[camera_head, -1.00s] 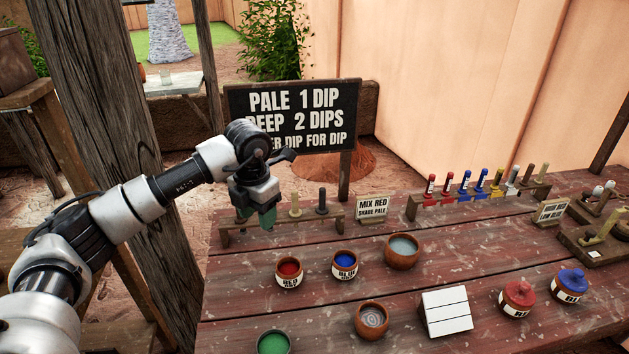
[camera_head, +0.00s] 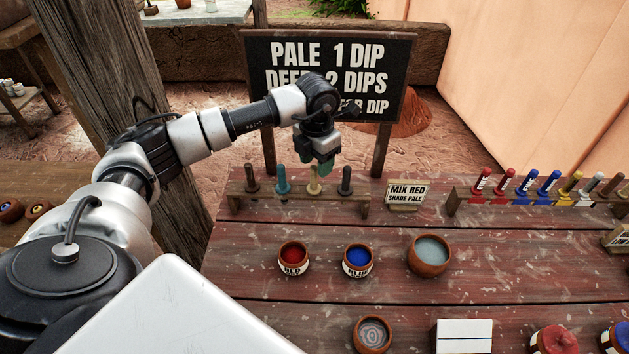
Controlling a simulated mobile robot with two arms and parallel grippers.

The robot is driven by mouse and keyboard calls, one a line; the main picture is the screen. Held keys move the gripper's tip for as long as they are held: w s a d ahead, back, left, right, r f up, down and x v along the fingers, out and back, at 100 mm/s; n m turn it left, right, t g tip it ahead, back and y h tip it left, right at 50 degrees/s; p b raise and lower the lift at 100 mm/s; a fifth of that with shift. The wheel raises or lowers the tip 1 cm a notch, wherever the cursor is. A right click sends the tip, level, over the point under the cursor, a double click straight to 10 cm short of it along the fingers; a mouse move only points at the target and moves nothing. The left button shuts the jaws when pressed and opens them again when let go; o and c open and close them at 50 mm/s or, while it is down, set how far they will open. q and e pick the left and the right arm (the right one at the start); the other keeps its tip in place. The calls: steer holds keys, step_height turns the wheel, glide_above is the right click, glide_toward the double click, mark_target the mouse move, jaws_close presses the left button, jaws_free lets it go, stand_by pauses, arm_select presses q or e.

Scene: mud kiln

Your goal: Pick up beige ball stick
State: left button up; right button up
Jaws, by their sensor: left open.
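The beige ball stick (camera_head: 314,184) stands upright in a low wooden rack (camera_head: 297,209) at the back left of the table. In the same rack stand a brown stick (camera_head: 251,179) and a teal stick (camera_head: 282,180) to its left, and a dark grey stick (camera_head: 346,180) to its right. My left gripper (camera_head: 318,166) is open, pointing down, just above the top of the beige stick in the picture. Whether its fingers are around the stick top cannot be told. My right gripper is not in view.
A black sign (camera_head: 328,75) stands behind the rack. Red (camera_head: 293,258) and blue (camera_head: 358,260) paint pots and a water bowl (camera_head: 429,255) stand in front. Another rack (camera_head: 530,206) of coloured sticks is at right.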

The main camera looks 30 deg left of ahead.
mark_target(314, 188)
arm_select(q)
steer(key=f, duration=0.1)
steer(key=f+p, duration=0.1)
steer(key=f, duration=0.2)
steer(key=shift+s+a+f+p, duration=0.2)
steer(key=shift+s+f+p, duration=0.05)
steer(key=shift+p, duration=0.05)
steer(key=shift+f, duration=0.35)
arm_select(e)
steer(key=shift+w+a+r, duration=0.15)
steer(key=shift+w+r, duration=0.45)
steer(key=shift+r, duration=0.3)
arm_select(q)
steer(key=shift+c, duration=0.4)
jaws_close()
step_height(314, 188, up, 9)
steer(key=shift+w+b, duration=0.1)
steer(key=shift+b, duration=0.9)
steer(key=shift+r, duration=0.6)
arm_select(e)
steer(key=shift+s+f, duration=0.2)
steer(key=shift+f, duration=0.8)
